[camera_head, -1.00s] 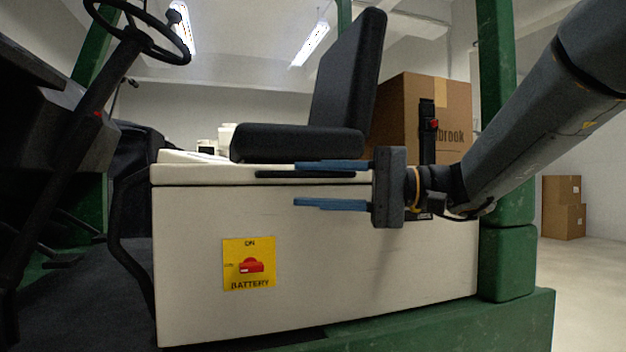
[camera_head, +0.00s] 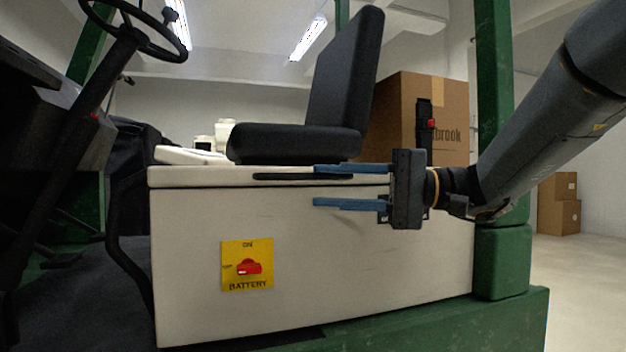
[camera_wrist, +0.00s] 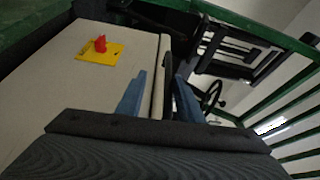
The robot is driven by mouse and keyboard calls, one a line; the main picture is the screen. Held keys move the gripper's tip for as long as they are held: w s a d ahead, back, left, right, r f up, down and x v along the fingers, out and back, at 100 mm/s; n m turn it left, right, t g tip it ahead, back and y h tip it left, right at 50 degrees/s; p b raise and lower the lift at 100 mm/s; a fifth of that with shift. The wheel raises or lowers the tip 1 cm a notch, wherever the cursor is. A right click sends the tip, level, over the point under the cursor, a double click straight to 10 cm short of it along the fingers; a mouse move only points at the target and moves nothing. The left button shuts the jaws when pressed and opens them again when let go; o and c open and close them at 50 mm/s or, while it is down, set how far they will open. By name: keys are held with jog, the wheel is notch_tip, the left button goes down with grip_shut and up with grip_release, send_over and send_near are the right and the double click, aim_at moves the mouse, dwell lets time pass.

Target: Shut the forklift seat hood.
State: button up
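The forklift seat hood (camera_head: 200,178) is a cream cover lying level on the cream battery box (camera_head: 320,260), with a thin dark seam between them. The black seat (camera_head: 290,143) stands on it. A long dark handle (camera_head: 285,176) runs along the hood's front edge. My gripper (camera_head: 316,186) is open in front of that edge, its blue fingers pointing left, one above the other. The upper finger is level with the handle's right part and overlaps it in the picture. In the wrist view the fingers (camera_wrist: 156,98) stand apart on either side of the edge. Contact cannot be told.
A yellow battery plate with a red switch (camera_head: 247,266) is on the box front. A green post (camera_head: 497,130) stands at right, near my arm. A cardboard box (camera_head: 398,120) is behind the seat; the steering wheel (camera_head: 135,30) is at upper left.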

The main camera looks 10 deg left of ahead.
jog(key=d, duration=0.2)
jog(key=d+p, duration=0.1)
jog(key=d, duration=0.1)
jog(key=shift+w+d+f, duration=0.1)
jog(key=shift+w+f, duration=0.05)
jog(key=s+a+f+g+h, duration=0.1)
jog(key=s+a+f+h, duration=0.3)
jog(key=s+f, duration=0.35)
jog(key=s+a+f+g+h, duration=0.2)
jog(key=s+a+f+h, duration=0.15)
jog(key=s+f, duration=0.4)
jog(key=s+d+f+n+t+h+p, duration=0.1)
jog(key=s+d+f+n+t+h, duration=0.15)
jog(key=s+f+h, duration=0.45)
jog(key=s+d+f+n+t+h+p, duration=0.1)
jog(key=s+d+f+n+t+h, duration=0.2)
jog(key=f, duration=0.6)
jog(key=d+r+m+p, duration=0.3)
jog(key=d+r+p, duration=0.7)
jog(key=r+p, duration=0.4)
jog(key=s+d+r+m+g+p, duration=0.1)
jog(key=d+r+m+p, duration=0.3)
jog(key=d+r+p, duration=0.7)
notch_tip(320, 180, up, 4)
jog(key=h+p, duration=0.1)
jog(key=p, duration=1.1)
jog(key=shift+d+f+p, duration=0.15)
jog(key=shift+p, duration=0.25)
